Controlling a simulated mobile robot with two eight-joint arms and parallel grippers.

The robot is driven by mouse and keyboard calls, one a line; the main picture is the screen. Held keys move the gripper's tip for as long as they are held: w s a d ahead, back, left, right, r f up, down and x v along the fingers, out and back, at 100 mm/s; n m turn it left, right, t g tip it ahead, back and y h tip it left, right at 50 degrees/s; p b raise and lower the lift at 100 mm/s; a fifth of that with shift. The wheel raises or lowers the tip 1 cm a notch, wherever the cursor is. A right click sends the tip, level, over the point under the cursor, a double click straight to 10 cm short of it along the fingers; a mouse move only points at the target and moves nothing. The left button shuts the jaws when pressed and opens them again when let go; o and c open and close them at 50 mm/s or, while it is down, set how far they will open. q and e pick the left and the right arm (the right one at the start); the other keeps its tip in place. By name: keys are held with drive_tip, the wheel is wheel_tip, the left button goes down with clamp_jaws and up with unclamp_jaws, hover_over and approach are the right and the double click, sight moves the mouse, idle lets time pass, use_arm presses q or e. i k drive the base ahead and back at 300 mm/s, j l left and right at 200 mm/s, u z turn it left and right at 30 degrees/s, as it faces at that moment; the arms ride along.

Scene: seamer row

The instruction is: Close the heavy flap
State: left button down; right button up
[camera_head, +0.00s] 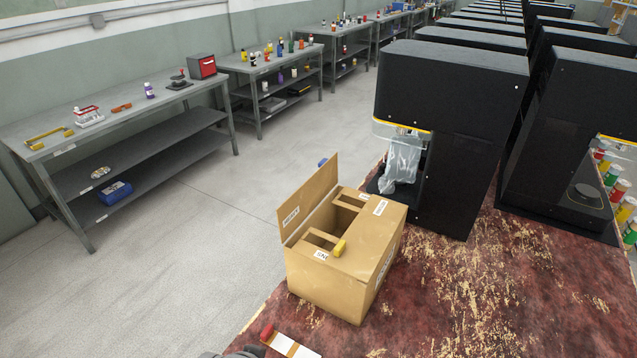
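A tan cardboard box (333,285) stands on the worn red tabletop. One flap (309,198) at its left side stands raised, tilted outward. It carries a small white label (291,216) that looks like it reads HEAVY, though the print is tiny. The box top shows dark openings (343,219) beside this flap, with tan panels around them. A smaller label (321,255) lies at the near edge of the top.
A black machine (455,125) with a clear plastic bag (401,160) stands right behind the box. A red-tipped item (267,332) and a white strip (292,346) lie at the table's near edge. Grey workbenches (110,127) line the wall. The tabletop right of the box is clear.

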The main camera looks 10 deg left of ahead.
sight(289, 215)
drive_tip(key=j+z, duration=0.15)
drive_tip(key=j, duration=0.35)
drive_tip(key=j+z, duration=0.2)
drive_tip(key=j, duration=0.3)
drive_tip(key=j+z, duration=0.15)
drive_tip(key=j, duration=0.35)
drive_tip(key=k+j+z, duration=0.2)
drive_tip(key=j, duration=0.3)
drive_tip(key=j+z, duration=0.15)
drive_tip(key=j, duration=0.35)
drive_tip(key=k+j+z, duration=0.15)
drive_tip(key=j, duration=0.3)
drive_tip(key=z, duration=0.35)
drive_tip(key=i+l+z, duration=0.15)
drive_tip(key=z, duration=0.15)
drive_tip(key=i+l+z, duration=0.25)
drive_tip(key=k+j, duration=0.05)
drive_tip(key=k, duration=0.05)
